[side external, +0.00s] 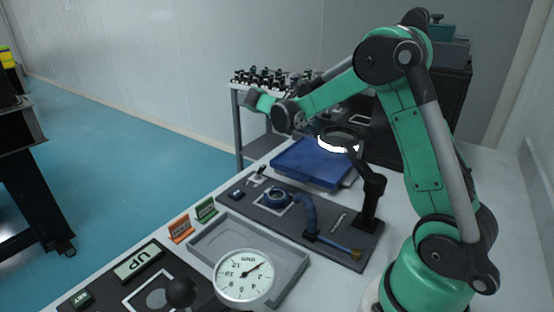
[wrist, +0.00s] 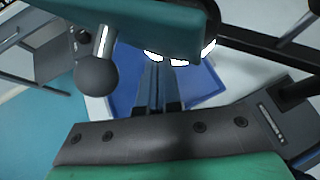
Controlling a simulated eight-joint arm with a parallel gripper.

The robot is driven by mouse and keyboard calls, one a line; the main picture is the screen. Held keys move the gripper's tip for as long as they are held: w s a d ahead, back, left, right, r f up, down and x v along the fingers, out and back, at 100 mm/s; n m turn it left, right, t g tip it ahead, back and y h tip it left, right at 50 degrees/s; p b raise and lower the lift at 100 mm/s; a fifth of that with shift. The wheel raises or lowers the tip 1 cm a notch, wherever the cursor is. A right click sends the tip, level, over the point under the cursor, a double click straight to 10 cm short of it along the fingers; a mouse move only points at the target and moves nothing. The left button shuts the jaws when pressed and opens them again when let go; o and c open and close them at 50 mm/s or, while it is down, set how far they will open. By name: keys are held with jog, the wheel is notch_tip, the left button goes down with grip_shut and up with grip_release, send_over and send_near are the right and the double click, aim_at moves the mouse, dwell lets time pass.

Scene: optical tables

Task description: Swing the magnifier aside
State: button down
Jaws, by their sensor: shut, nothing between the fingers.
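The magnifier (side external: 372,190) is a black jointed stand on the right of the dark base panel. Its round head (side external: 338,139), with a bright white lit ring, reaches left over the blue tray. My gripper (wrist: 161,72) is shut and empty, its two dark fingers together in the wrist view. In the side view it hangs small and dark just left of the magnifier head; whether they touch is unclear.
A blue tray (side external: 300,165) lies behind the panel (side external: 340,248). On the panel are a blue ring piece (side external: 277,198) and a blue bent handle (side external: 311,215). A grey tray (side external: 207,247) and a dial gauge (side external: 243,277) stand in front. A cart of small parts stands behind.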

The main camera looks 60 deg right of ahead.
jog(key=m+g+y, duration=0.1)
jog(key=m+g, duration=0.1)
send_near(352, 133)
jog(key=d+f, duration=0.2)
jog(key=d, duration=0.1)
jog(key=shift+w+f, duration=0.2)
jog(key=shift+f, duration=0.05)
jog(key=s+d+m, duration=0.1)
jog(key=s+d, duration=0.1)
jog(key=s+d+m+g+y, duration=0.1)
jog(key=s+d, duration=0.1)
jog(key=shift+s+d+g, duration=0.15)
jog(key=shift+s+g, duration=0.15)
jog(key=shift+s, duration=0.05)
jog(key=shift+s+d, duration=0.3)
jog(key=shift+s, duration=0.2)
jog(key=shift+s+d, duration=0.25)
jog(key=shift+s, duration=0.25)
jog(key=shift+w+a+r, duration=0.1)
jog(key=shift+v, duration=2.7)
notch_tip(352, 133, up, 5)
